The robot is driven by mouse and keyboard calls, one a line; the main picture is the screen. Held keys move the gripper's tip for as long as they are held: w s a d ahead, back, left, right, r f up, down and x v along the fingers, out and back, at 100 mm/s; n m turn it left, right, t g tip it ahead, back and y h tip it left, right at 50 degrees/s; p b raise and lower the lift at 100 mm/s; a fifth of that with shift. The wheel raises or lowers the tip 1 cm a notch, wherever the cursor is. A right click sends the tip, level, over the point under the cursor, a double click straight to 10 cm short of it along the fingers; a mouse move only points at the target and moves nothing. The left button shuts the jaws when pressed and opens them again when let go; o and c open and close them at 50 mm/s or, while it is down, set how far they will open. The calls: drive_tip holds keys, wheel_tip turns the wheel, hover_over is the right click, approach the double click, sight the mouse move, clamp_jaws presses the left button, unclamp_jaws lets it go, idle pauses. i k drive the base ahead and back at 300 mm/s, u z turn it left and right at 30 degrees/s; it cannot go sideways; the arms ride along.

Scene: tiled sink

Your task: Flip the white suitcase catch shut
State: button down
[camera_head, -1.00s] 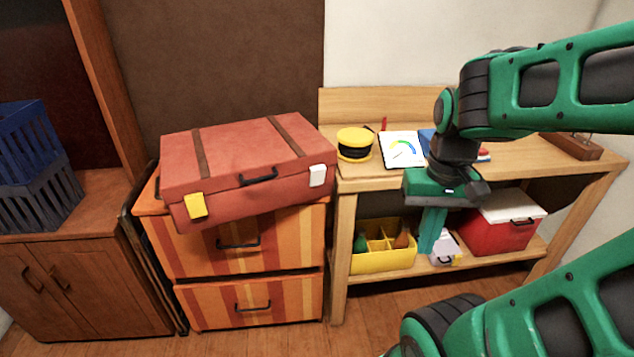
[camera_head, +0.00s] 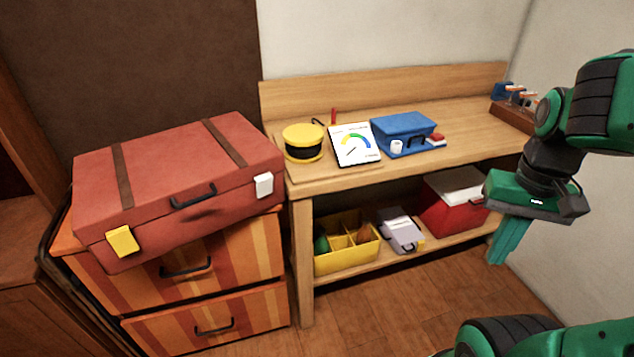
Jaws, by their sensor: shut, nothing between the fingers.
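The red suitcase (camera_head: 165,180) lies on top of the orange striped drawer cabinet, with two brown straps and a dark handle on its front. Its white catch (camera_head: 264,186) is at the right end of the front face. A yellow catch (camera_head: 122,241) is at the left end and looks tilted outward. I cannot tell how the white catch is set. My green gripper (camera_head: 506,247) points down at the right of the view, shut and empty, well to the right of the suitcase and apart from it.
A wooden workbench (camera_head: 450,143) stands right of the cabinet (camera_head: 236,262). It bears a yellow round container (camera_head: 303,142), a gauge card (camera_head: 354,145) and a blue box (camera_head: 404,130). Its lower shelf holds a yellow bin (camera_head: 345,257), a grey case (camera_head: 402,233) and a red box (camera_head: 450,208).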

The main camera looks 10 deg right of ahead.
sight(264, 181)
drive_tip(key=z, duration=2.25)
drive_tip(key=i, duration=1.25)
drive_tip(key=u, duration=3.1)
